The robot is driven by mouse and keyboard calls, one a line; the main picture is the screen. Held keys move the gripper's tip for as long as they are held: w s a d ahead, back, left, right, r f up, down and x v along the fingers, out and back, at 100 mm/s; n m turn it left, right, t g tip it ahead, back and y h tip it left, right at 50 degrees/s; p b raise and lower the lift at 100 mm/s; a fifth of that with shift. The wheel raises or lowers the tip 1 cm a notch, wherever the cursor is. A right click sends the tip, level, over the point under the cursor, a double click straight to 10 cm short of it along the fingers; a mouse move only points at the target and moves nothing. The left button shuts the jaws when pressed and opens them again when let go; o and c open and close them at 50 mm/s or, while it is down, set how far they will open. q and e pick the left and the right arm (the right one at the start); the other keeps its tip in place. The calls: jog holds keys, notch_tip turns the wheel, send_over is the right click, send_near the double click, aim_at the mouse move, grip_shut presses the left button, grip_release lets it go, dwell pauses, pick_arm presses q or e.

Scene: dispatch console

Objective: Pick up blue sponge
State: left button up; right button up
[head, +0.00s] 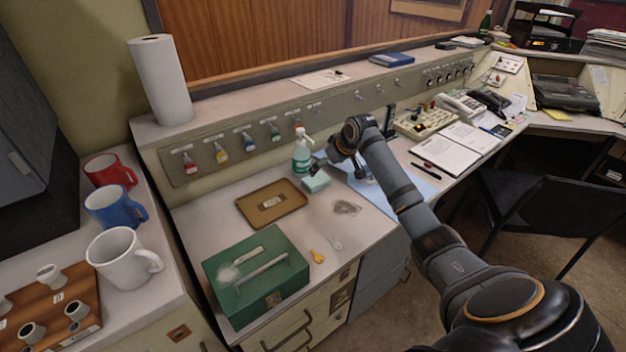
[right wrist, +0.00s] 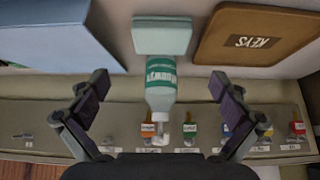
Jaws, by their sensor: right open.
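The blue sponge (head: 315,181), a pale blue-green block, lies on the desk in front of a soap bottle (head: 302,152). In the right wrist view the sponge (right wrist: 161,36) shows at the top centre, beyond the bottle (right wrist: 160,90). My right gripper (head: 338,160) is beside and slightly behind the sponge, to the right of the bottle. In the right wrist view its fingers (right wrist: 160,88) are spread wide, with nothing held, and the sponge lies past the fingertips. My left gripper is not in view.
A brown key tray (head: 272,222), a green metal box (head: 255,275), two small keys (head: 318,256) and a grey smudge (head: 346,207) are on the near desk. A blue sheet (head: 420,186) lies under my right arm. The panel with labelled key tags (head: 221,153) stands behind.

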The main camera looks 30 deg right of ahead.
aim_at(318, 180)
jog(key=x, duration=0.4)
jog(key=shift+a, duration=0.1)
jog(key=shift+w+f, duration=0.1)
jog(key=shift+f, duration=0.8)
jog(key=x, duration=0.3)
jog(key=shift+f, duration=0.5)
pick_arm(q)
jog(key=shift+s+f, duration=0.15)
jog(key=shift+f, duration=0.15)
pick_arm(e)
jog(key=shift+c, duration=0.3)
jog(key=c, duration=0.9)
